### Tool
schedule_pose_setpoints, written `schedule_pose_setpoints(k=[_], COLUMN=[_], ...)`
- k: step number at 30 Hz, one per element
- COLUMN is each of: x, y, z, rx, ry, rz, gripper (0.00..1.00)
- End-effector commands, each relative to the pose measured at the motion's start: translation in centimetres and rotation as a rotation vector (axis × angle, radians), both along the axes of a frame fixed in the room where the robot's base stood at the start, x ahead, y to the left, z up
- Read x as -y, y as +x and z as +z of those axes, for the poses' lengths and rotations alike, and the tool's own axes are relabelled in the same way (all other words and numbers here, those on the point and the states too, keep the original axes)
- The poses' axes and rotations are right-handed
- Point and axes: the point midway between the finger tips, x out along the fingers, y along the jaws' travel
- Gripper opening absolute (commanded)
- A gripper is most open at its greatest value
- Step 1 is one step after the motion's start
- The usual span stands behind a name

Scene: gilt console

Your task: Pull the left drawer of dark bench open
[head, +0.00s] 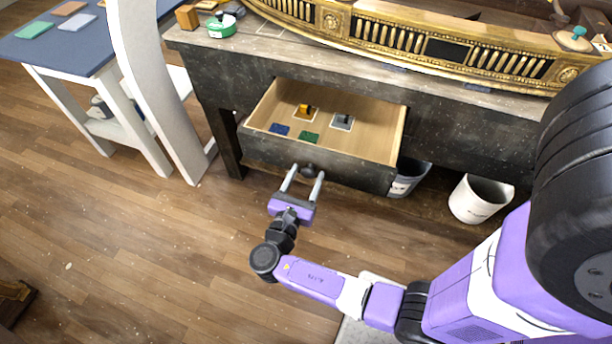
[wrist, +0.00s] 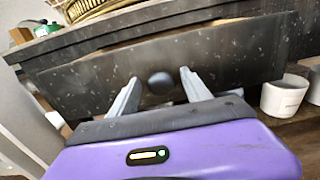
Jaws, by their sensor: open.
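The dark bench (head: 220,65) stands across the back, with its left drawer (head: 360,172) pulled well out, its light wooden inside showing. The drawer front also shows in the wrist view (wrist: 230,62). A round dark knob (head: 308,171) sits on the middle of the drawer front. My gripper (head: 304,176) is open, with its two grey fingers pointing at the drawer front, one on each side of the knob. In the wrist view the knob (wrist: 161,83) lies between the fingers, with gaps on both sides. Whether a finger touches the drawer front I cannot tell.
The drawer holds a yellow-brown item (head: 304,111), a blue piece (head: 279,129), a green piece (head: 309,137) and a grey piece (head: 342,122). White bins (head: 480,199) stand under the bench at right. A blue-topped table (head: 60,50) is at left. The floor in front is clear.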

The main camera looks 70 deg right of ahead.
Motion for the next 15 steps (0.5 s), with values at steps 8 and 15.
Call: schedule_pose_setpoints(k=[8,15], x=[-3.6,-6.9], y=[-0.1,-0.4], z=[-0.1,-0.1], rx=[0.001,0.001], ry=[0.000,0.000], rz=[0.006,0.003], gripper=[0.57,0.57])
